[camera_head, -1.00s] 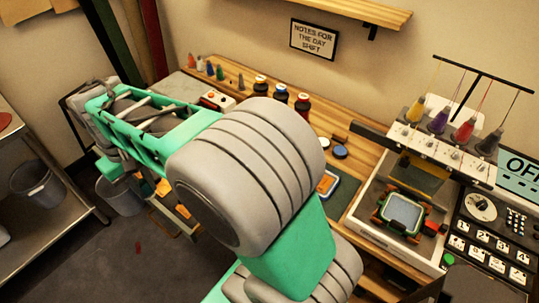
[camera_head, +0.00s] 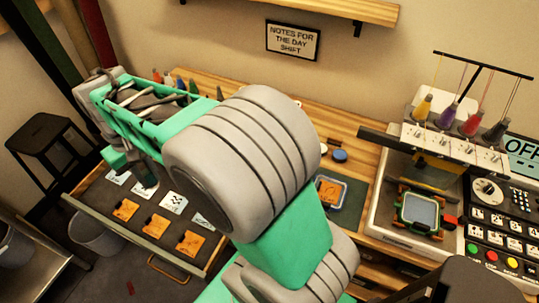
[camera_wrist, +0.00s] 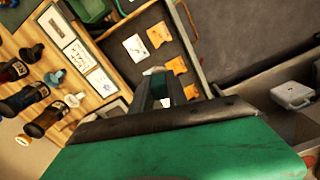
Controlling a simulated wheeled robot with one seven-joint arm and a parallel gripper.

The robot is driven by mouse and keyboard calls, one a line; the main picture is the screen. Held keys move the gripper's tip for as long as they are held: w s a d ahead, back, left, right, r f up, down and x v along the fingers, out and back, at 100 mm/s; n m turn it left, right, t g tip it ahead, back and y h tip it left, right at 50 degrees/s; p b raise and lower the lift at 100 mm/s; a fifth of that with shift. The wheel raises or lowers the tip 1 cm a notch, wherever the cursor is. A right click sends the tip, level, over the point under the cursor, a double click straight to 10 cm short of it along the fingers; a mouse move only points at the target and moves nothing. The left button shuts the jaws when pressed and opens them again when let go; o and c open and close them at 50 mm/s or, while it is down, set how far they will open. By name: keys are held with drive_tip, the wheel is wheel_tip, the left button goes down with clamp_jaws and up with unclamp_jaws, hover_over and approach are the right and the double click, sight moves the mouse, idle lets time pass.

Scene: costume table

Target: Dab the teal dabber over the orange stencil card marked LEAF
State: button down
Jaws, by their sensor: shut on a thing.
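Several orange cards lie in the open drawer (camera_head: 100,225): a left one (camera_head: 126,209), a middle one (camera_head: 157,226) and a right one (camera_head: 191,243). Their markings are too small to read, so I cannot tell which is LEAF. My gripper (camera_head: 147,178) is over the left part of the drawer. In the wrist view my gripper (camera_wrist: 155,80) is shut on what seems to be the teal dabber (camera_wrist: 154,70). Only a small pale end shows between the fingers; the rest is hidden. Orange cards (camera_wrist: 158,35) also show beyond it, apart from the fingers.
White cards (camera_head: 173,203) lie behind the orange ones. Another orange piece (camera_head: 328,190) lies on a mat on the table. An embroidery machine (camera_head: 420,205) stands at right. Dark bottles (camera_wrist: 30,97) stand on the tabletop. A bin (camera_head: 92,238) and a stool (camera_head: 45,140) are at left.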

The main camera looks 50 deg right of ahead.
drive_tip(key=s+d+f+m+p, duration=0.25)
drive_tip(key=d+m, duration=0.45)
drive_tip(key=d, duration=0.9)
drive_tip(key=m, duration=1.5)
hover_over(335, 191)
drive_tip(key=shift+f, duration=7.95)
drive_tip(key=shift+f+b, duration=0.4)
drive_tip(key=shift+f, duration=0.2)
drive_tip(key=shift+r, duration=0.1)
wheel_tip(335, 191, up, 7)
drive_tip(key=p, duration=0.4)
drive_tip(key=shift+p, duration=0.4)
